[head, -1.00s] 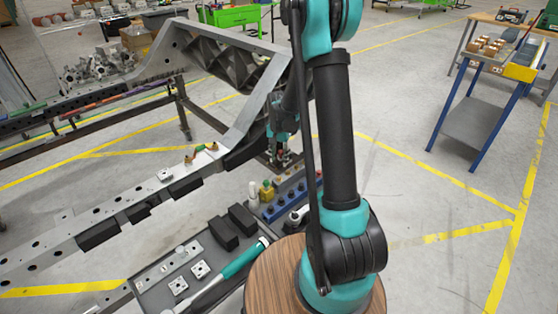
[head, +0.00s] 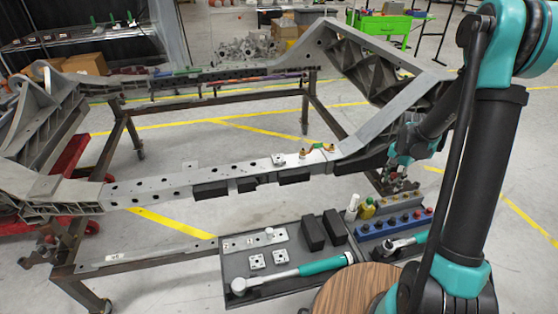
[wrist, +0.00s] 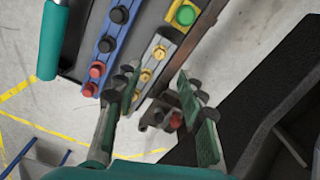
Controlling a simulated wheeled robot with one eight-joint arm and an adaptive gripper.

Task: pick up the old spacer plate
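A small square metal plate (head: 279,159) sits on top of the near chassis rail (head: 232,177) in the head view. Two similar small square plates, a left one (head: 257,262) and a right one (head: 281,257), lie in the dark tray (head: 232,268). The frames do not show which plate is the old spacer plate. My gripper (head: 398,182) is to the right of the rail plate, near the blue socket holder. In the wrist view my gripper (wrist: 158,88) has its fingers apart with nothing held between them; no square plate is recognisable there.
The blue holder (head: 389,231) has several coloured knobs; it also shows in the wrist view (wrist: 93,60). A torque wrench (head: 290,274) and black blocks (head: 313,232) lie in the tray. A brass-coloured fitting (head: 318,149) is on the rail.

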